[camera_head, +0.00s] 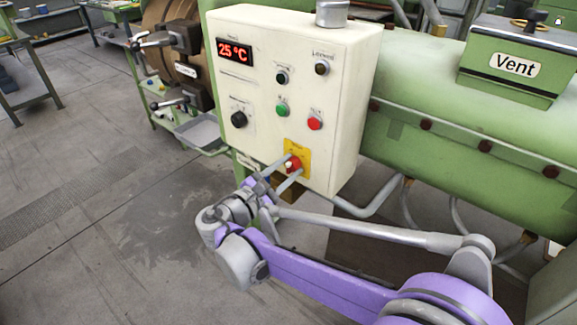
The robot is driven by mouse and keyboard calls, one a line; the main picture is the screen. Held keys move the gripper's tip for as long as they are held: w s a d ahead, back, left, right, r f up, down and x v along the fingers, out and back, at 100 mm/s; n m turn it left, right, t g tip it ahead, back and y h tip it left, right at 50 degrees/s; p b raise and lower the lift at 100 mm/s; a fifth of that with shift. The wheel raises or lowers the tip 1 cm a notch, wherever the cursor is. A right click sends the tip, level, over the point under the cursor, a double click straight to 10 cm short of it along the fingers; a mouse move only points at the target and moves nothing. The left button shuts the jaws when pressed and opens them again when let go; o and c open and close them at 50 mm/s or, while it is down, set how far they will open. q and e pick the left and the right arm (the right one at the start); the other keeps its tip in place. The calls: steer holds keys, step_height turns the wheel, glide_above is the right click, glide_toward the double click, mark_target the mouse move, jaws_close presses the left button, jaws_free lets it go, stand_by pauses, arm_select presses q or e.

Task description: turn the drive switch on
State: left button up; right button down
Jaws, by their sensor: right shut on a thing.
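The drive switch (293,163) is a red rotary knob on a yellow plate (304,151), low on the front of a cream control box (262,110). My right gripper (288,167) reaches up to it from below, with its two grey fingers on either side of the red knob, shut on it. The fingers hide part of the knob, so its exact turn angle is hard to tell. My left gripper is not in view.
The box carries a red 25 °C display (234,51), a green button (282,110), a red button (315,123) and black knobs. A green extruder barrel (450,130) with a Vent cover (515,65) stands right. Open grey floor (90,200) lies left.

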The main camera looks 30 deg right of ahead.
steer(key=m+p, duration=0.1)
steer(key=m, duration=0.5)
steer(key=shift+m, duration=0.3)
stand_by(0.5)
steer(key=shift+c, duration=2.2)
jaws_free()
steer(key=shift+a, duration=0.1)
steer(key=v, duration=1)
steer(key=shift+s+a, duration=0.2)
steer(key=shift+a, duration=0.05)
steer(key=shift+d, duration=0.1)
